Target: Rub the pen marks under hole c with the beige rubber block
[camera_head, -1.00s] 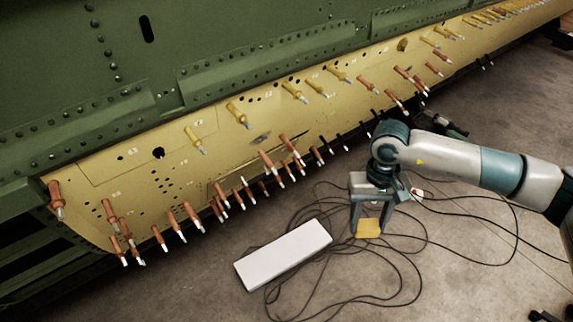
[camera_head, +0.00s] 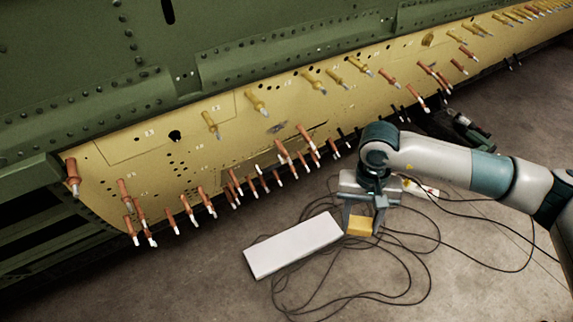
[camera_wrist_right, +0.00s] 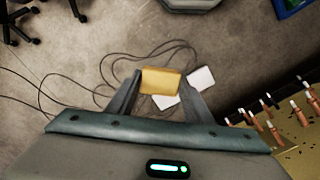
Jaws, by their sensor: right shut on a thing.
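My right gripper (camera_head: 361,218) is shut on the beige rubber block (camera_head: 359,226), which looks yellowish. The block (camera_wrist_right: 160,81) sits between the two fingertips in the right wrist view. It is held out in front of the yellow skin panel (camera_head: 235,147), clear of it. A dark grey smudge (camera_head: 277,127) shows on the panel, up and to the left of the gripper; I cannot tell if it is the pen marks. The panel's labels are too small to read, so I cannot pick out hole c. My left gripper is not in view.
Several orange and yellow fasteners (camera_head: 211,124) stick out from the panel. A white slab (camera_head: 293,245) lies low in front of the panel, left of the gripper. Black cables (camera_head: 405,280) loop over the floor. A green structure (camera_head: 90,55) rises above the panel.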

